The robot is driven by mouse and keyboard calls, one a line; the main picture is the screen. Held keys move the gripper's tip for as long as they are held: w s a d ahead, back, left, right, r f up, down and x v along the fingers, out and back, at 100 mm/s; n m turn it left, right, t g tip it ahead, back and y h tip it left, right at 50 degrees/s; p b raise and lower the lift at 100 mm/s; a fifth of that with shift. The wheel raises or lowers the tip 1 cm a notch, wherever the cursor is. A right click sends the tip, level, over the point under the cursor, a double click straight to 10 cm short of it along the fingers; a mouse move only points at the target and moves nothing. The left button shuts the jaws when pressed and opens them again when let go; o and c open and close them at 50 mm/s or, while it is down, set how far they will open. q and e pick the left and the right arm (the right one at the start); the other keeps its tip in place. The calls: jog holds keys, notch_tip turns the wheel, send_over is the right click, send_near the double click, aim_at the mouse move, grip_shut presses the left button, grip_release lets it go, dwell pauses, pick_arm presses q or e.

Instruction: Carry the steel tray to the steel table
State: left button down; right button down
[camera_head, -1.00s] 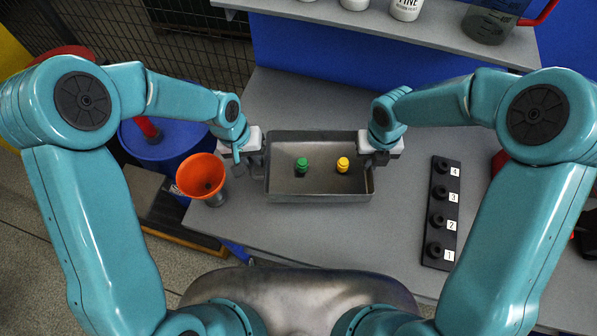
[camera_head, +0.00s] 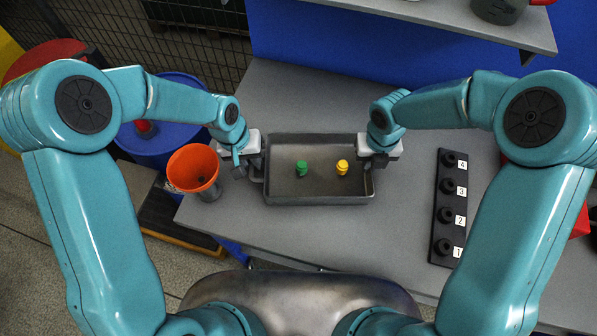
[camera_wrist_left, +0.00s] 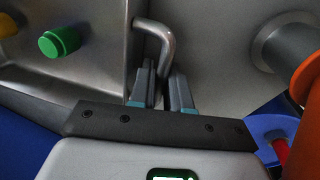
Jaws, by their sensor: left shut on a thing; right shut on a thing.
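The steel tray (camera_head: 318,198) is a grey rectangular pan in the middle of the head view, over the grey table. A green weight (camera_head: 302,168) and a yellow weight (camera_head: 342,168) stand inside it, apart from each other. My left gripper (camera_head: 260,162) is shut on the tray's left handle, and my right gripper (camera_head: 370,160) is at its right end, shut on it. In the left wrist view, the bent handle (camera_wrist_left: 162,38) runs down between the fingers of my left gripper (camera_wrist_left: 161,80). I cannot tell whether the tray touches the table.
An orange funnel (camera_head: 193,167) stands close left of the tray on the table (camera_head: 290,235). A black rack numbered 1 to 4 (camera_head: 449,208) lies to the right. A shelf (camera_head: 450,22) crosses the top right. A blue drum (camera_head: 168,145) stands beyond the table's left edge.

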pick_arm(q)
jog(key=c, duration=1.1)
grip_release()
pick_arm(e)
jog(key=c, duration=1.3)
grip_release()
jog(key=shift+o, duration=0.3)
jog(key=shift+r, duration=0.15)
pick_arm(q)
jog(key=r, duration=0.4)
jog(key=a+r, duration=0.1)
jog(key=r, duration=0.2)
jog(key=a+r, duration=0.1)
jog(key=r, duration=0.3)
jog(key=shift+a+r, duration=0.1)
jog(key=shift+r, duration=0.25)
pick_arm(e)
notch_tip(320, 180, up, 12)
pick_arm(q)
jog(key=shift+s, duration=0.1)
pick_arm(e)
jog(key=shift+s, duration=0.1)
